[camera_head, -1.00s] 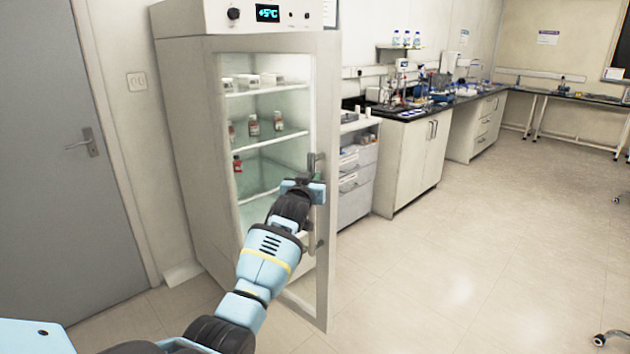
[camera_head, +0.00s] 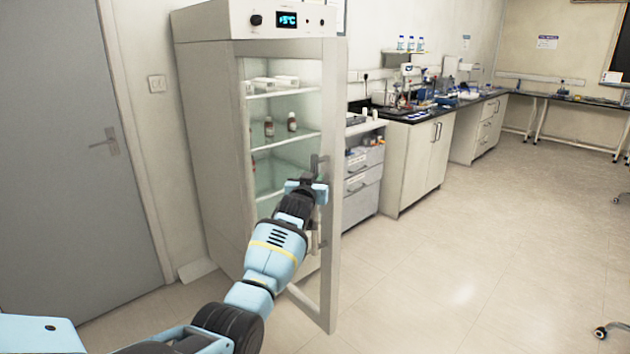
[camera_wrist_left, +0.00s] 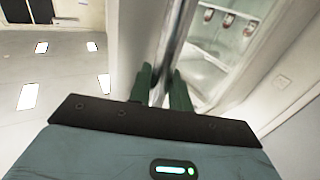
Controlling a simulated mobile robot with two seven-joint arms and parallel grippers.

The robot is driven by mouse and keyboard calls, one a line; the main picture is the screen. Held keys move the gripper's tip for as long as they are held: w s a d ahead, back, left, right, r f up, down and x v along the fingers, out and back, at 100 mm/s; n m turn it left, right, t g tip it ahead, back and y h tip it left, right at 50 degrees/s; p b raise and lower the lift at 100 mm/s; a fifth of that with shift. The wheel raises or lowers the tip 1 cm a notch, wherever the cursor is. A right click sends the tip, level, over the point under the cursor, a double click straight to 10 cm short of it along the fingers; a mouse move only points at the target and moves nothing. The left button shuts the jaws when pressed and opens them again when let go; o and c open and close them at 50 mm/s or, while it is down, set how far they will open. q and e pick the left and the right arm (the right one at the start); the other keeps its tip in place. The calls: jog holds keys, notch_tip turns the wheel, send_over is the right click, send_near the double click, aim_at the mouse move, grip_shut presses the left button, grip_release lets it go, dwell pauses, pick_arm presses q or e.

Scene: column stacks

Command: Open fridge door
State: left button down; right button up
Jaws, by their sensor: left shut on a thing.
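The fridge (camera_head: 208,150) is a tall white cabinet with a glass-panelled door and a lit display at the top. Its door (camera_head: 334,255) stands partly open, swung out toward me, with the inside shelves visible. A vertical metal handle (camera_head: 316,238) runs along the door's free edge. My left gripper (camera_head: 308,183) is at the handle's upper part and is shut on it. In the left wrist view the fingers (camera_wrist_left: 166,88) close on both sides of the handle bar (camera_wrist_left: 172,50). My right gripper is not in view.
Bottles (camera_head: 292,122) and boxes stand on the fridge shelves. A drawer unit (camera_head: 363,178) and lab benches (camera_head: 412,165) line the wall to the right. A grey room door (camera_head: 70,150) is at the left.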

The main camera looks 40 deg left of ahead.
pick_arm(q)
jog(key=shift+a+r, duration=0.25)
jog(key=shift+r, duration=0.05)
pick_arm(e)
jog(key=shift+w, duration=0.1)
pick_arm(q)
jog(key=c, duration=1.3)
grip_release()
jog(key=shift+f, duration=0.2)
jog(key=shift+d, duration=0.1)
jog(key=shift+s, duration=0.1)
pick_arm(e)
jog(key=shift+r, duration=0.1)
pick_arm(q)
jog(key=shift+p+v, duration=0.8)
jog(key=shift+v, duration=3.05)
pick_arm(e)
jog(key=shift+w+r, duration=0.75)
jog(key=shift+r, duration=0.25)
